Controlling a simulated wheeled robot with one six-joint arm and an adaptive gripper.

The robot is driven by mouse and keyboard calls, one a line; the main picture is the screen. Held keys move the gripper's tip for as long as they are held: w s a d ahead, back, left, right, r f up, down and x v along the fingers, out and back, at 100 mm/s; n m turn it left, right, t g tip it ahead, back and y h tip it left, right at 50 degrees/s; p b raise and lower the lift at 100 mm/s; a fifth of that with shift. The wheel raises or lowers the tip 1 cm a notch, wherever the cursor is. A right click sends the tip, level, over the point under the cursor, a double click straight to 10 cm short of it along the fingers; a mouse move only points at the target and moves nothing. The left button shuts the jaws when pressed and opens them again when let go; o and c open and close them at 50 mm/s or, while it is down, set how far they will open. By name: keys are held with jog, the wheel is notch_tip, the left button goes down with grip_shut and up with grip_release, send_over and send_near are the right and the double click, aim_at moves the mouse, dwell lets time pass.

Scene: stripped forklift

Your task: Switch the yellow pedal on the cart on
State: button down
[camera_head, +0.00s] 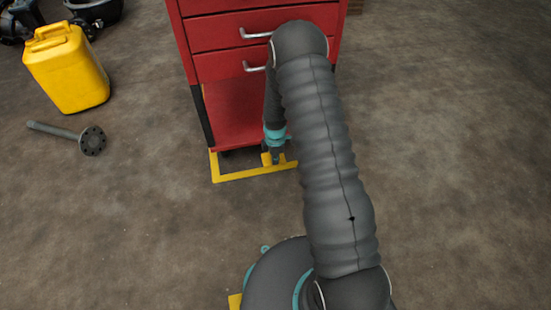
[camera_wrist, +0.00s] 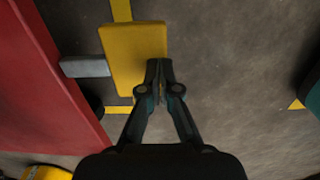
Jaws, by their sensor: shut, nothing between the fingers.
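The red cart (camera_head: 228,112) stands at the top centre of the head view, and its red side (camera_wrist: 35,85) fills the left of the wrist view. The yellow pedal (camera_wrist: 130,50) is a flat plate on a short grey bar (camera_wrist: 84,67) by the cart. In the head view only a small part of the pedal (camera_head: 266,158) shows beside my gripper (camera_head: 275,159). In the wrist view my gripper (camera_wrist: 160,64) is shut and empty, its tips over the pedal's lower right edge. I cannot tell whether they touch it. My arm hides part of the cart.
Yellow floor tape (camera_head: 240,176) runs in front of the cart. Dark machinery stands at the top left. The floor on the right is clear.

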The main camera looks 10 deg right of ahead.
jog(key=shift+s+f+b, duration=0.15)
jog(key=shift+f+b, duration=2.15)
jog(key=shift+f, duration=0.45)
jog(key=s+r+p, duration=0.3)
jog(key=s+r, duration=0.3)
jog(key=r, duration=0.6)
jog(key=shift+r, duration=0.4)
